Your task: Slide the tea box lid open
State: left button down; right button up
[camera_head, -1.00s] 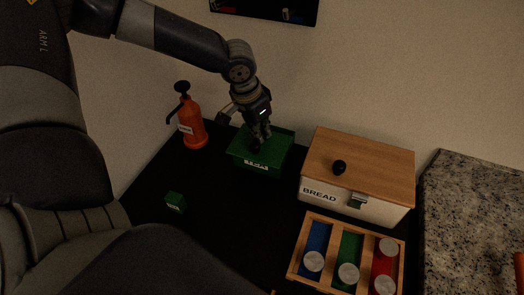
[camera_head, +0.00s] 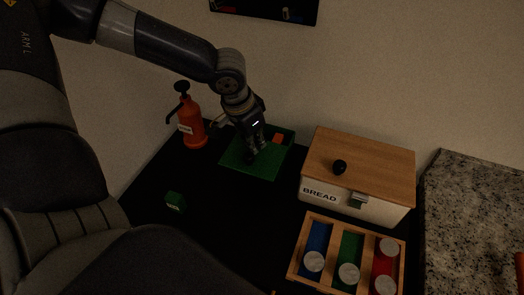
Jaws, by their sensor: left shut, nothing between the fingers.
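The green tea box (camera_head: 290,148) stands on the black counter beside the wall, left of the bread box. Its green lid (camera_head: 238,162) is shifted toward the front left and covers the box's front label. A small orange-red thing (camera_head: 277,138) shows at the back right, where the lid no longer covers. My left gripper (camera_head: 253,155) is shut and empty, pointing down with its fingertips at the lid's top. Whether the tips touch the lid is hard to tell. My right gripper is not in view.
An orange pump bottle (camera_head: 192,130) stands left of the tea box. A small green block (camera_head: 175,202) lies at front left. The bread box (camera_head: 370,160) and a wooden tray (camera_head: 331,246) with coloured lanes and silver discs are at right. Counter between block and tray is clear.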

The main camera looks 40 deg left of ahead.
pick_arm(q)
jog(key=shift+s+d+f, duration=0.1)
jog(key=shift+s+f, duration=0.05)
jog(key=shift+s, duration=0.55)
jog(key=shift+s+d+f, duration=0.1)
jog(key=shift+s+f, duration=0.05)
jog(key=shift+s, duration=0.5)
jog(key=shift+w+a+r+p, duration=0.1)
jog(key=shift+w+r+p, duration=0.15)
jog(key=shift+r+p, duration=0.35)
jog(key=shift+w+a+r+p, duration=0.1)
jog(key=shift+w+r+p, duration=0.1)
jog(key=shift+r+p, duration=0.4)
notch_tip(320, 180, up, 2)
jog(key=shift+w+r+p, duration=0.15)
jog(key=shift+p, duration=0.65)
jog(key=r+p, duration=0.1)
jog(key=r, duration=0.1)
jog(key=r+p, duration=0.1)
jog(key=p, duration=0.1)
jog(key=shift+w+r, duration=0.35)
jog(key=shift+w, duration=0.05)
jog(key=shift+f, duration=0.1)
